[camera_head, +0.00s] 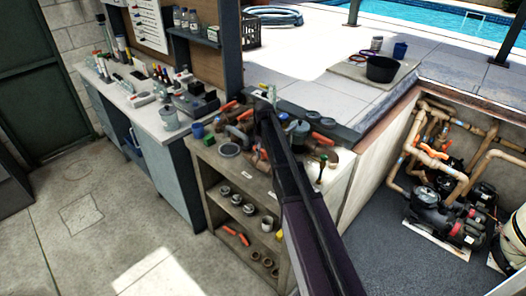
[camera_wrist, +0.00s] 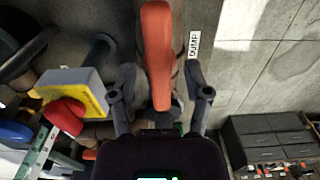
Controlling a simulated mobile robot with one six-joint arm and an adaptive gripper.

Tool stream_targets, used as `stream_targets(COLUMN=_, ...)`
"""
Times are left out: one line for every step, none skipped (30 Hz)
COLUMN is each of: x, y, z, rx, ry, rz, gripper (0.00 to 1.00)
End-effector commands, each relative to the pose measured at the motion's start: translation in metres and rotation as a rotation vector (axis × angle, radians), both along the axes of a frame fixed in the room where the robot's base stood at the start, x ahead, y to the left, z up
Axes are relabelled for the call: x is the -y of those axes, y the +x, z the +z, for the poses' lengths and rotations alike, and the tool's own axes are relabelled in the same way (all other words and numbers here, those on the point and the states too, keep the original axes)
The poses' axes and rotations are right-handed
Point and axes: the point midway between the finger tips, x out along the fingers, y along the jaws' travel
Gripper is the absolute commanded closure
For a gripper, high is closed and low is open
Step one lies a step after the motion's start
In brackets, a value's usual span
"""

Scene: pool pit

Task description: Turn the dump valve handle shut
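The dump valve handle (camera_wrist: 157,50) is a long orange lever that runs up and down the middle of the wrist view. A white label reading "DUMP" (camera_wrist: 194,44) is beside it on the right. My gripper (camera_wrist: 161,92) is open, with one finger on each side of the lever's lower part and a visible gap on both sides. Whether it is level with the lever in depth, I cannot tell. In the head view my arm reaches over the pipework on the bench, and I cannot make out which orange handle there is the dump valve's.
Other orange handles, one on the right (camera_head: 322,138), and pipe fittings crowd the bench top. A yellow-and-grey block (camera_wrist: 72,90) and a red knob (camera_wrist: 64,116) are left of my gripper. The pump pit (camera_head: 440,185) lies to the right. Open concrete floor (camera_head: 90,215) lies left.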

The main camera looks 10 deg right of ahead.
Motion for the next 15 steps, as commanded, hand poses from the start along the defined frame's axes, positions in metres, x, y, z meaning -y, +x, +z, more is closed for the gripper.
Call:
stream_targets(x=0.0, y=0.0, z=0.0, rx=0.0, ry=0.0, rz=0.0, gripper=0.52)
stream_targets(x=0.0, y=0.0, z=0.0, rx=0.0, ry=0.0, rz=0.0, gripper=0.61)
stream_targets(x=0.0, y=0.0, z=0.0, rx=0.0, ry=0.0, rz=0.0, gripper=0.73)
stream_targets(x=0.0, y=0.0, z=0.0, rx=0.0, ry=0.0, rz=0.0, gripper=0.82)
stream_targets(x=0.0, y=0.0, z=0.0, rx=0.0, ry=0.0, rz=0.0, gripper=0.91)
stream_targets(x=0.0, y=0.0, z=0.0, rx=0.0, ry=0.0, rz=0.0, gripper=1.0)
stream_targets(x=0.0, y=0.0, z=0.0, rx=0.0, ry=0.0, rz=0.0, gripper=1.0)
stream_targets(x=0.0, y=0.0, z=0.0, rx=0.0, ry=0.0, rz=0.0, gripper=1.0)
stream_targets(x=0.0, y=-0.0001, z=0.0, rx=0.0, ry=0.0, rz=0.0, gripper=1.0)
stream_targets(x=0.0, y=-0.0001, z=0.0, rx=0.0, ry=0.0, rz=0.0, gripper=1.0)
stream_targets(x=0.0, y=-0.0001, z=-0.0001, rx=0.0, ry=0.0, rz=0.0, gripper=1.0)
stream_targets(x=0.0, y=-0.0001, z=-0.0001, rx=0.0, ry=0.0, rz=-0.001, gripper=1.0)
stream_targets(x=0.0, y=-0.0001, z=-0.0001, rx=0.0, ry=0.0, rz=-0.002, gripper=1.0)
stream_targets(x=-0.0001, y=-0.0002, z=-0.0001, rx=0.0, ry=0.0, rz=-0.004, gripper=1.0)
stream_targets(x=-0.0001, y=-0.0002, z=-0.0001, rx=0.0, ry=0.0, rz=-0.007, gripper=1.0)
